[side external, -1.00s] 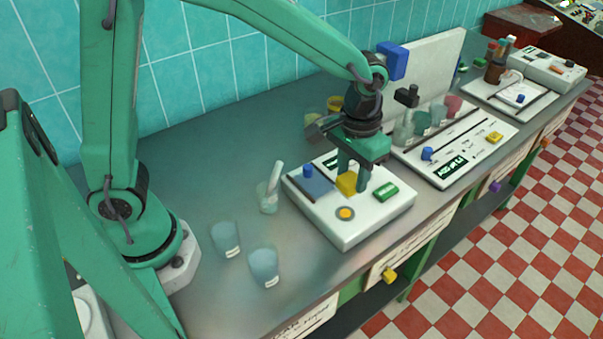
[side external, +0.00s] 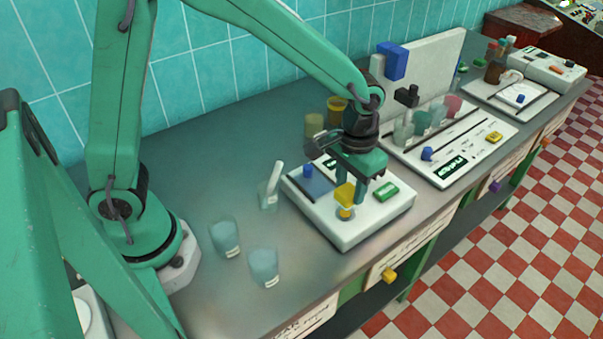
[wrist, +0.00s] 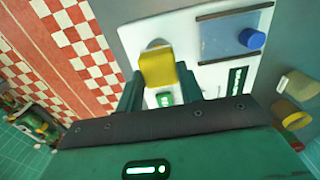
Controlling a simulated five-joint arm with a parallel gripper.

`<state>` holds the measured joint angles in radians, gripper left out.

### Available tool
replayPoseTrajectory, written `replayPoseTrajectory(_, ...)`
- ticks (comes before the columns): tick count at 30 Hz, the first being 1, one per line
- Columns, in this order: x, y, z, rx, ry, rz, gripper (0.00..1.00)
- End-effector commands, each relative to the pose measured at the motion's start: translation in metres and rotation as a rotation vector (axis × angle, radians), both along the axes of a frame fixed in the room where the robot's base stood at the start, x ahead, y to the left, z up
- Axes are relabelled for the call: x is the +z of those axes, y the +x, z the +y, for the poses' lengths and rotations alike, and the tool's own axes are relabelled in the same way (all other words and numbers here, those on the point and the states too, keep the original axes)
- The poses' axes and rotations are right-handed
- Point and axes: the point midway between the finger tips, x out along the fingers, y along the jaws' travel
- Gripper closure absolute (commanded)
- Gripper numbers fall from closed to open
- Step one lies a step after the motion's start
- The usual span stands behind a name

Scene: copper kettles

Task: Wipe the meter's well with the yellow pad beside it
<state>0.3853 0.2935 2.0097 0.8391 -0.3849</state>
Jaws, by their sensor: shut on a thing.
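My gripper (side external: 354,194) is shut on the yellow pad (side external: 344,195), which it holds between its fingers at the white meter (side external: 345,240). The pad also shows between the fingers in the wrist view (wrist: 157,68). The meter's round well (side external: 345,212) is directly below the pad in the side view and partly covered by it. In the wrist view a grey edge of the well (wrist: 155,44) shows just past the pad. I cannot tell whether the pad touches the well.
The meter carries a blue knob (side external: 308,171) and a green block (side external: 386,191). Two bluish beakers (side external: 225,238) (side external: 264,266) and a beaker with a white stick (side external: 270,187) stand to the left. Another white instrument (side external: 455,150) stands to the right.

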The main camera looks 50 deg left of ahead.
Motion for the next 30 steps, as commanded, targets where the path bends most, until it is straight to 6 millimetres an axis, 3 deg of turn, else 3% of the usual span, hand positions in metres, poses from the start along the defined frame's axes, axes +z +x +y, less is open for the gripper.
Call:
replayPoseTrajectory(13,0.04,0.0,0.016,0.0,-0.001,-0.002,0.81)
replayPoseTrajectory(20,0.037,0.0,0.016,0.0,0.0,0.0,0.81)
replayPoseTrajectory(30,0.018,0.0,0.016,0.0,0.001,0.002,0.81)
